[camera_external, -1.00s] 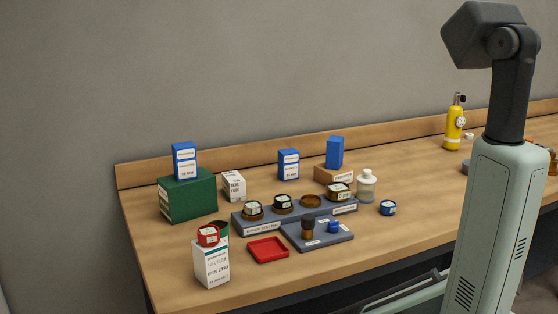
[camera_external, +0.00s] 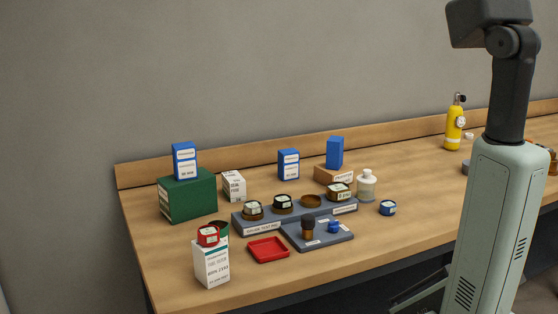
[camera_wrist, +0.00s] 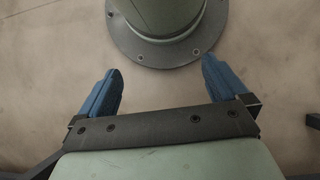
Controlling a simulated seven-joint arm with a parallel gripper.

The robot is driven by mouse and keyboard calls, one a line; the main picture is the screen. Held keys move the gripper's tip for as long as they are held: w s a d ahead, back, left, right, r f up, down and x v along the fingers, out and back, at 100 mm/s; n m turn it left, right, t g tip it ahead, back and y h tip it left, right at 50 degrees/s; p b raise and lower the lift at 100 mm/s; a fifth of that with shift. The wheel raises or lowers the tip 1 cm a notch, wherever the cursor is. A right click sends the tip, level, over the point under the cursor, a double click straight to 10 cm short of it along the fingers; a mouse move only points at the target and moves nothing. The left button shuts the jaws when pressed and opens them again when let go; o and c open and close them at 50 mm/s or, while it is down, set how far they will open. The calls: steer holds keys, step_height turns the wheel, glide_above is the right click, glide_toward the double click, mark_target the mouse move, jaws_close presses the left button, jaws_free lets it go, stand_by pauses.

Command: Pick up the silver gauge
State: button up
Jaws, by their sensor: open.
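Several small round gauges with pale faces stand in the external view. One gauge (camera_external: 253,209) sits at the left of the long grey rack, another (camera_external: 283,202) is beside it, and a third (camera_external: 340,190) is at the right end. A red gauge (camera_external: 208,235) is on a white box, and a blue gauge (camera_external: 387,207) is on the table to the right. I cannot tell which one is silver. My gripper (camera_wrist: 162,72) is open and empty in the wrist view, its blue fingers wide apart. No gauge shows there.
The rack (camera_external: 270,227) has a grey plate in front holding a dark cylinder and a blue piece. A red tray (camera_external: 268,250) lies left of it. A green box (camera_external: 187,197), blue boxes and a white bottle (camera_external: 366,187) stand behind. The front right table is clear.

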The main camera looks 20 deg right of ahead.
steer(key=shift+s+d+r, duration=0.2)
steer(key=shift+s+r, duration=0.05)
steer(key=shift+s, duration=0.4)
steer(key=shift+c, duration=1.1)
